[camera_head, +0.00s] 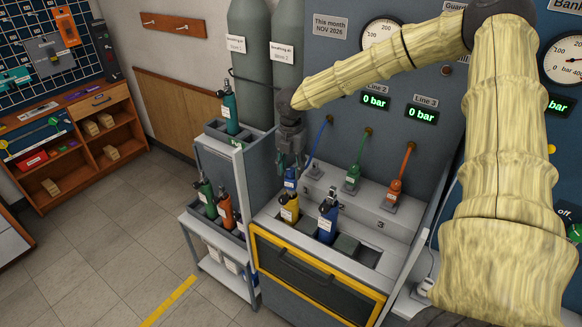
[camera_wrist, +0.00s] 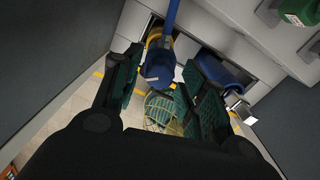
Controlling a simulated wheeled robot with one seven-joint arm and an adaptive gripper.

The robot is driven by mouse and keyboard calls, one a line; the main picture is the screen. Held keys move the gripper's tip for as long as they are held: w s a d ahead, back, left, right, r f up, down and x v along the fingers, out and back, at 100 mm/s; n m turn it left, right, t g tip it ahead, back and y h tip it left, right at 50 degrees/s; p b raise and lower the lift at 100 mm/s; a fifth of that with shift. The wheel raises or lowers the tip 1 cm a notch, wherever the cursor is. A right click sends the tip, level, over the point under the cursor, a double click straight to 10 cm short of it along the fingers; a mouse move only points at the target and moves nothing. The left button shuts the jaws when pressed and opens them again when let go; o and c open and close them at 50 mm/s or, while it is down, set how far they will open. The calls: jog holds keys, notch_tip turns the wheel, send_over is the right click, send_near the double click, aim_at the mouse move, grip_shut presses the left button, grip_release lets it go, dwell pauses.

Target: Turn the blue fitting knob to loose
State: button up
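The blue fitting knob (camera_wrist: 158,70) shows in the wrist view at the end of a blue hose (camera_wrist: 172,14). My gripper (camera_wrist: 161,62) has one green-padded finger on each side of the knob, with small gaps showing, so it looks open around or just above it. In the head view my gripper (camera_head: 290,163) points down at the left of the bench, and a blue part (camera_head: 290,178) shows just below it. The blue hose (camera_head: 319,136) runs from the wall panel down beside my gripper. The knob's marking and its loose or tight state cannot be read.
A yellow bottle (camera_head: 289,209) and a blue bottle (camera_head: 328,217) stand in the bench tray close below my gripper. A green fitting (camera_head: 352,177) and an orange fitting (camera_head: 394,190) stand to the right. Tall grey cylinders (camera_head: 250,60) stand behind on the left.

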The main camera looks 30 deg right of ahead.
aim_at(291, 169)
dwell(0.3)
notch_tip(291, 169, up, 12)
dwell(0.6)
jog(key=shift+f, duration=0.1)
